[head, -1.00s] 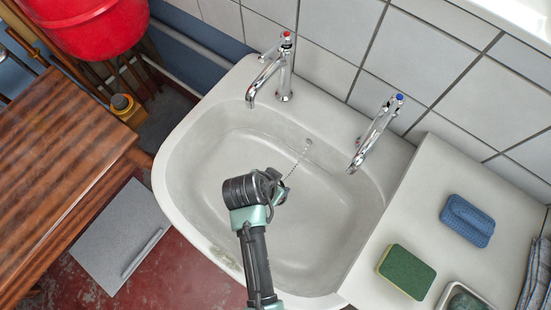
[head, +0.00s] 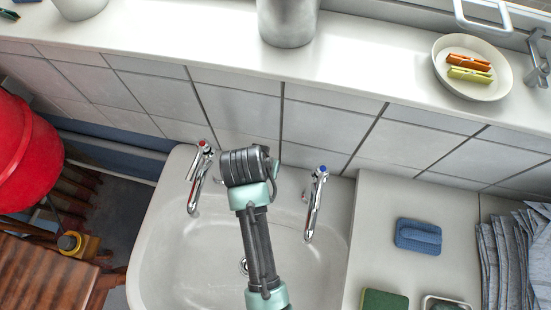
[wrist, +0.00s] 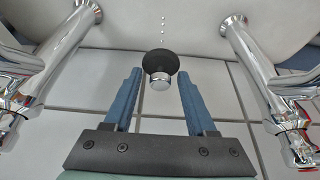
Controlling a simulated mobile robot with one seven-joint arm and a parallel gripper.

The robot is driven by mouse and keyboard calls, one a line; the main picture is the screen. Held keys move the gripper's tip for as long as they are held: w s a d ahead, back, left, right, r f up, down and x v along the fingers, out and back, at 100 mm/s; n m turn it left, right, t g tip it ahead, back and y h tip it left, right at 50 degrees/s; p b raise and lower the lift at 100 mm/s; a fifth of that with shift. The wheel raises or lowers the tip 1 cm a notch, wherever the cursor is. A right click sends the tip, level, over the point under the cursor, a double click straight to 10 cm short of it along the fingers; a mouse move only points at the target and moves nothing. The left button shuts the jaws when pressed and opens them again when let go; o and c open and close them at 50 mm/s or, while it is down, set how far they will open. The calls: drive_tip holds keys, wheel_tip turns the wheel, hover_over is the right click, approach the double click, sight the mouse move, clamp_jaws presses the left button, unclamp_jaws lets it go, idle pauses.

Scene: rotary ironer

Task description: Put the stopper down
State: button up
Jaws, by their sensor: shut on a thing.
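The stopper (wrist: 160,68), a black disc with a chrome knob, sits between the blue fingertips of my gripper (wrist: 160,76) in the wrist view. A bead chain (wrist: 163,32) runs from it towards the sink. In the head view my gripper (head: 274,168) is over the back rim of the sink (head: 170,235), between the two taps; my wrist hides the stopper there. The red-marked tap (head: 196,180) is left of my gripper and the blue-marked tap (head: 315,205) is right. The drain (head: 243,266) shows in the basin, partly behind my arm.
A tiled wall (head: 335,130) rises close behind the taps, with a ledge (head: 370,75) above holding a metal pot (head: 287,22) and a dish of pegs (head: 473,90). A blue sponge (head: 418,235) and a green sponge (head: 384,300) lie on the right counter.

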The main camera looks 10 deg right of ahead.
wheel_tip(320, 180, down, 10)
drive_tip(key=shift+d+r, duration=0.1)
drive_tip(key=shift+r, duration=0.15)
drive_tip(key=shift+f, duration=0.15)
drive_tip(key=o, duration=1.4)
drive_tip(key=v, duration=1.2)
drive_tip(key=shift+p, duration=0.35)
